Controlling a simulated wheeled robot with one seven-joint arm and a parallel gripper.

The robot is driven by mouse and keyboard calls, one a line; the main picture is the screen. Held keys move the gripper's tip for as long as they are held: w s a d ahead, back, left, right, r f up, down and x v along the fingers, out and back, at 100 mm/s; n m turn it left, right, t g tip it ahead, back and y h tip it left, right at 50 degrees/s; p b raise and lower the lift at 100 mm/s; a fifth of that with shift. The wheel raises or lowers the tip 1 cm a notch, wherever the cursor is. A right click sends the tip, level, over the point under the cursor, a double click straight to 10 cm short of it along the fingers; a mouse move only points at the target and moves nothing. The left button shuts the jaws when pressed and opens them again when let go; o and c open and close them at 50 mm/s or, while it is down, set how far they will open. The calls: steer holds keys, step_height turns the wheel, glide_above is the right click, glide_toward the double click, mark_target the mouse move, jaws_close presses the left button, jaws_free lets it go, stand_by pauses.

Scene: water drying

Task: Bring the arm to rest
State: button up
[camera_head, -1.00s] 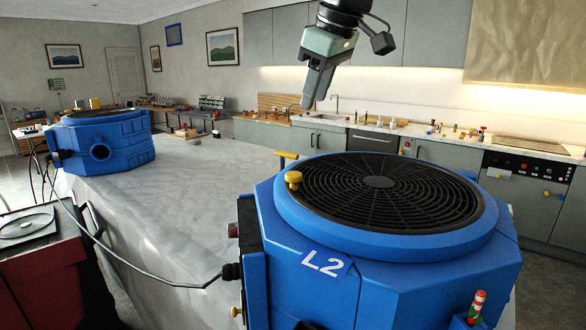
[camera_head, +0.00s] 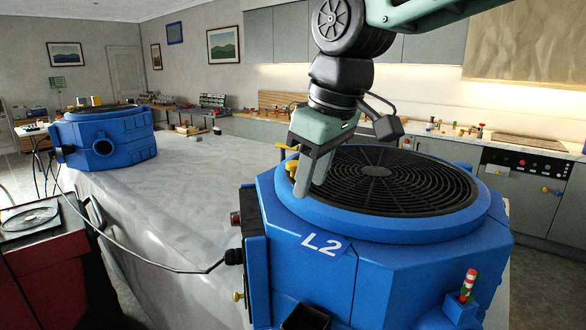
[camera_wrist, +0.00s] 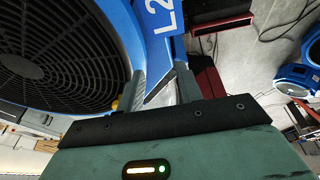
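My gripper (camera_head: 312,188) is at the end of my bent arm, low over the left part of the blue L2 unit (camera_head: 400,265) in the head view. Its fingers point down, close to the yellow knob (camera_head: 292,166) on the rim, which they partly cover. In the wrist view, the two fingers of my gripper (camera_wrist: 160,74) stand apart, with nothing held between them. The unit's black round grille (camera_wrist: 45,60) fills the left there, and the yellow knob (camera_wrist: 116,104) shows just left of the left finger. Contact with the unit cannot be told.
A second blue unit (camera_head: 105,140) stands at the far left of the grey covered table (camera_head: 195,190). A cable (camera_head: 150,268) runs to the L2 unit. A red-and-white striped piece (camera_head: 468,284) stands at its front right. A red cabinet (camera_head: 40,275) is at left.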

steer(key=s+d+f+m+g, duration=0.1)
steer(key=s+d+f, duration=0.4)
steer(key=s+f, duration=0.4)
steer(key=s+d+f+m+g+h+b, duration=0.1)
steer(key=s+d+f+m, duration=0.1)
steer(key=s+d+f, duration=0.4)
steer(key=s+f, duration=0.4)
steer(key=s, duration=0.2)
steer(key=shift+s+d+h, duration=0.15)
steer(key=shift+s+h, duration=0.1)
steer(key=shift+h, duration=0.05)
